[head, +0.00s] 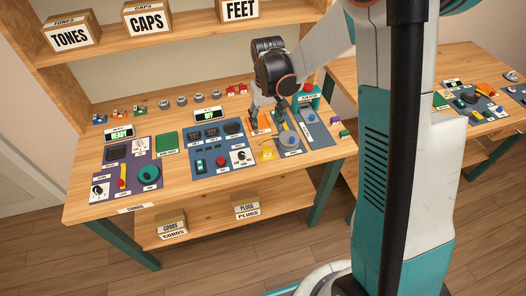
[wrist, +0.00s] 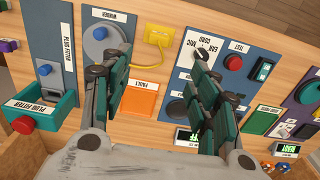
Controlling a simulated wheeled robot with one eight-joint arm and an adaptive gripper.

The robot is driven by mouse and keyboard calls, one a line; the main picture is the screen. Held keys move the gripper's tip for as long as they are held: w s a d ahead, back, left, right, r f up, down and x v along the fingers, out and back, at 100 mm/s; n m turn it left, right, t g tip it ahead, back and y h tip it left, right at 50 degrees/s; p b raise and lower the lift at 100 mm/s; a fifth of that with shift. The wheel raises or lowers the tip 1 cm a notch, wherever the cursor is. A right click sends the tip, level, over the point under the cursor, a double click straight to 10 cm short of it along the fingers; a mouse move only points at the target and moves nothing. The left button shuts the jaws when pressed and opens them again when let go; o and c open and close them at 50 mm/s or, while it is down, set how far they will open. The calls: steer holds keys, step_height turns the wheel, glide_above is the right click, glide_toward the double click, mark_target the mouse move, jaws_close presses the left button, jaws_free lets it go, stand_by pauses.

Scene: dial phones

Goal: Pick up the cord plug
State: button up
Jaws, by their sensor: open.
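A yellow block with a thin yellow cord (wrist: 158,36) sits at the top middle of the wrist view, between the winder panel and the blue-grey test panel. It also shows in the head view (head: 267,153), near the bench's front. I cannot tell for sure that it is the cord plug; its label is too small to read. My gripper (wrist: 160,66) is open and empty, its green-padded fingers spread wide. In the wrist view the yellow piece appears beyond and between the fingertips, apart from them. In the head view my gripper (head: 270,113) hangs over the panels, farther back than the yellow piece.
An orange FAULT plate (wrist: 140,99) lies between my fingers. The grey-blue winder dial (wrist: 101,34) and green PLUG FITTER tray (wrist: 66,107) with a red button are at left. The test panel (wrist: 220,88) is at right. Small coloured pieces (head: 334,121) lie at the bench's right end.

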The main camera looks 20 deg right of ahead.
steer(key=b, duration=0.2)
glide_above(267, 149)
steer(key=f, duration=0.9)
steer(key=shift+w+a, duration=0.1)
steer(key=shift+a, duration=0.1)
steer(key=shift+d+f+b, duration=0.2)
steer(key=shift+f+b, duration=0.75)
steer(key=shift+f, duration=1.8)
steer(key=shift+r, duration=0.1)
steer(key=c, duration=1.1)
